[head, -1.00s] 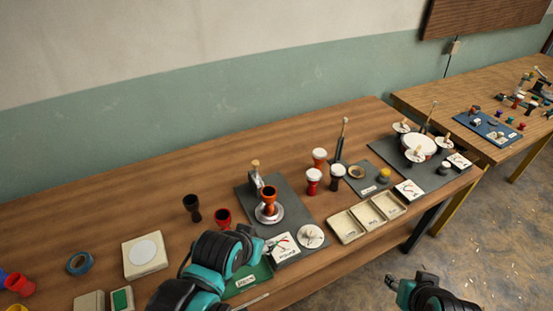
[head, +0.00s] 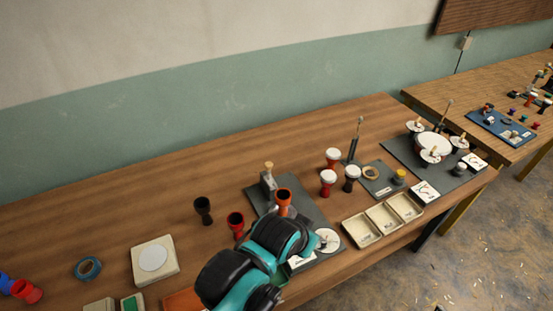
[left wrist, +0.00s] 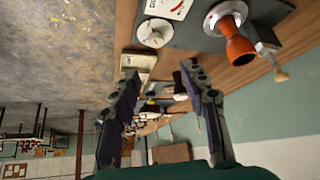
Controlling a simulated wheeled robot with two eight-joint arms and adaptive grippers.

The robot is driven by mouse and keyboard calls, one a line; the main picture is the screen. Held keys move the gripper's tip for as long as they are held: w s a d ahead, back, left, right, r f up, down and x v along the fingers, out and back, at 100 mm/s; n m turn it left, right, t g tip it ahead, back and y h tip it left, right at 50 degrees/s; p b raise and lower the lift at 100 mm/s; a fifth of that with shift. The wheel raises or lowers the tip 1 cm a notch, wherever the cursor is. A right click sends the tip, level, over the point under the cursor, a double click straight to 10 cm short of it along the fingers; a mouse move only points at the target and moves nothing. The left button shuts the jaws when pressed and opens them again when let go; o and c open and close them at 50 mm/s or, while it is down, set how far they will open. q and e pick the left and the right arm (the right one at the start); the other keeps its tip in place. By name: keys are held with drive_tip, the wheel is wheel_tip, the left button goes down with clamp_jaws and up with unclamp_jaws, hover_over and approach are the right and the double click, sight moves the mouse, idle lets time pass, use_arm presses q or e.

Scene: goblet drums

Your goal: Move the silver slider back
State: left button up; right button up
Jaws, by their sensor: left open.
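A dark mat (head: 253,196) carries a station with a silver metal block topped by a wooden knob (head: 268,167). I take this silver block (head: 268,183) to be the slider, but cannot be sure. An orange goblet drum (head: 284,198) stands beside it; my left arm hides its foot. In the left wrist view the orange drum (left wrist: 238,45) sits on a silver round base (left wrist: 226,14), with the wooden knob (left wrist: 281,75) beside it. My left gripper (left wrist: 160,72) is open and empty, fingers apart, touching nothing visible. The left arm hides it in the head view.
A white dial (head: 327,240) lies near the mat's front corner. Black (head: 203,210) and red (head: 236,223) goblet drums stand to the left. Cream trays (head: 384,217) and several white-topped drums (head: 328,182) stand right. The table behind the station is clear.

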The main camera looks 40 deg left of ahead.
use_arm(q)
wheel_tip(320, 180, up, 6)
drive_tip(key=n+g+p, duration=0.3)
drive_tip(key=g+p, duration=0.4)
drive_tip(key=p, duration=0.4)
hover_over(269, 163)
drive_tip(key=shift+s+d+r, duration=0.1)
drive_tip(key=shift+s+d, duration=0.05)
drive_tip(key=shift+f, duration=0.5)
wheel_tip(269, 163, down, 7)
drive_tip(key=shift+b, duration=1)
clamp_jaws()
